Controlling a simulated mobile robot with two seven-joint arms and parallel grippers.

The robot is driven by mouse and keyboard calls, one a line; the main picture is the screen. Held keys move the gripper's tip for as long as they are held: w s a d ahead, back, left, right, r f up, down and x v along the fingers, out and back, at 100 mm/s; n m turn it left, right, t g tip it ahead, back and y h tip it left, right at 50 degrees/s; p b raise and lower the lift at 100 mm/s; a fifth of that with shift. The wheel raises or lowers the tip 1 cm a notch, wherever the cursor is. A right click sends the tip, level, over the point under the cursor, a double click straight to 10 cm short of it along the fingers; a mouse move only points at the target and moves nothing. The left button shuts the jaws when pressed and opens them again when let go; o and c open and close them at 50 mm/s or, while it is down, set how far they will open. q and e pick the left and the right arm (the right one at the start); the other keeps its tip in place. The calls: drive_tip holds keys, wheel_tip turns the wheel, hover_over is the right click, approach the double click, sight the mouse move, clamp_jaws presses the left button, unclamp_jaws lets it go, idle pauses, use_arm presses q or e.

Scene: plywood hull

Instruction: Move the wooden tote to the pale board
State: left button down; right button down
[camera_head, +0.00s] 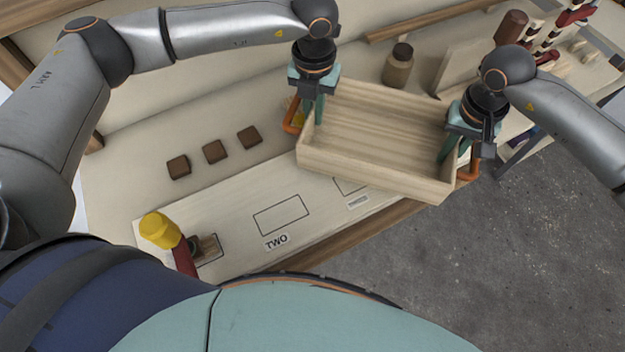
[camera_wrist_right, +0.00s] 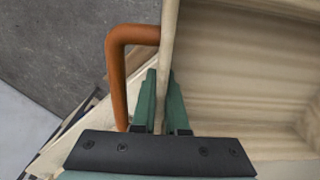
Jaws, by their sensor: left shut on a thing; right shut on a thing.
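The wooden tote (camera_head: 375,162) is an open, empty, pale wood box with an orange handle at each end. It is at the right of the bench in the head view, partly over the pale board (camera_head: 235,222) and the front edge. My left gripper (camera_head: 312,118) is shut on its left end. My right gripper (camera_head: 455,150) is shut on its right end wall; the right wrist view shows the fingers (camera_wrist_right: 161,105) either side of that wall, beside the orange handle (camera_wrist_right: 118,75). The board has outlined boxes, one marked TWO. Whether the tote touches the bench cannot be told.
A stamp-like thing with a yellow top (camera_head: 160,230) stands at the board's left end. Three dark brown squares (camera_head: 214,151) lie behind the board. A brown jar (camera_head: 398,66) stands behind the tote. Grey floor (camera_head: 520,260) lies beyond the front edge.

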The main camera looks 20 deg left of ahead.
sight(440, 166)
use_arm(q)
drive_tip(key=shift+a, duration=0.1)
use_arm(e)
drive_tip(key=shift+a, duration=0.1)
use_arm(q)
drive_tip(key=shift+f, duration=0.2)
use_arm(e)
drive_tip(key=shift+f, duration=0.2)
